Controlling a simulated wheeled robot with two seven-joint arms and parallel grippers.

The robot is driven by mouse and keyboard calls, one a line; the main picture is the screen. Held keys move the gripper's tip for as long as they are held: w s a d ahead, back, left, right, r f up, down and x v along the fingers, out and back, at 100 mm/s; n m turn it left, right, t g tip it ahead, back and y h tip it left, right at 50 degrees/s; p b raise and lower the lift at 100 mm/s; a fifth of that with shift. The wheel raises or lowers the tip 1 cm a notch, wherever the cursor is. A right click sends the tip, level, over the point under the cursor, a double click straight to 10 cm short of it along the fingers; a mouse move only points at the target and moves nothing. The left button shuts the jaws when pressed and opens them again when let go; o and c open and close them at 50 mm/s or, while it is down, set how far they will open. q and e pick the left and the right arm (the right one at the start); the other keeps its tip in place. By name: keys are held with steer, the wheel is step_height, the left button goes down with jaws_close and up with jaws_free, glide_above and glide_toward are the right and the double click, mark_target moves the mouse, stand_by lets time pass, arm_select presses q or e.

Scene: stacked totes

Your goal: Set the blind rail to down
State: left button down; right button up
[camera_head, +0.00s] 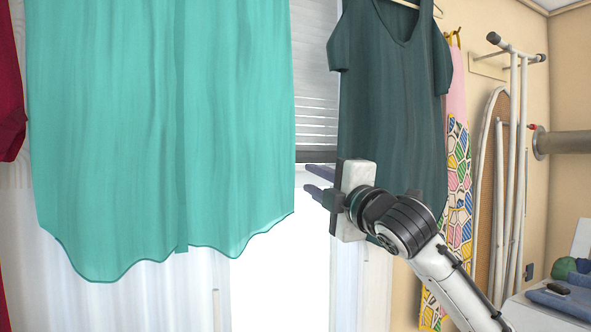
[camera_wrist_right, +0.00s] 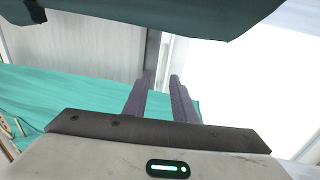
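The window blind (camera_head: 316,110) hangs partly lowered behind the garments, its pale slats showing in the gap between them. Its dark bottom rail (camera_head: 315,156) crosses that gap, with bright window below. In the right wrist view, which is turned sideways, the rail (camera_wrist_right: 152,50) is a grey strip between the pale blind and white glare. My right gripper (camera_head: 308,178) is open, its two dark fingers pointing at the window just below the rail. In the right wrist view a gap shows between the fingers (camera_wrist_right: 161,80), with nothing clearly held. Contact with the rail cannot be told. My left gripper is out of view.
A teal garment (camera_head: 165,130) hangs left of the gap and a dark green top (camera_head: 393,110) hangs right, close to my right gripper. A patterned cloth (camera_head: 458,190), an ironing board (camera_head: 490,180) and a white rack (camera_head: 518,120) stand farther right. Folded cloths (camera_head: 565,302) lie at lower right.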

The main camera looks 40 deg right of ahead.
mark_target(295, 170)
steer(key=p+x, duration=0.2)
steer(key=x, duration=0.6)
steer(key=shift+f, duration=0.1)
steer(key=shift+c, duration=0.5)
jaws_close()
stand_by(0.7)
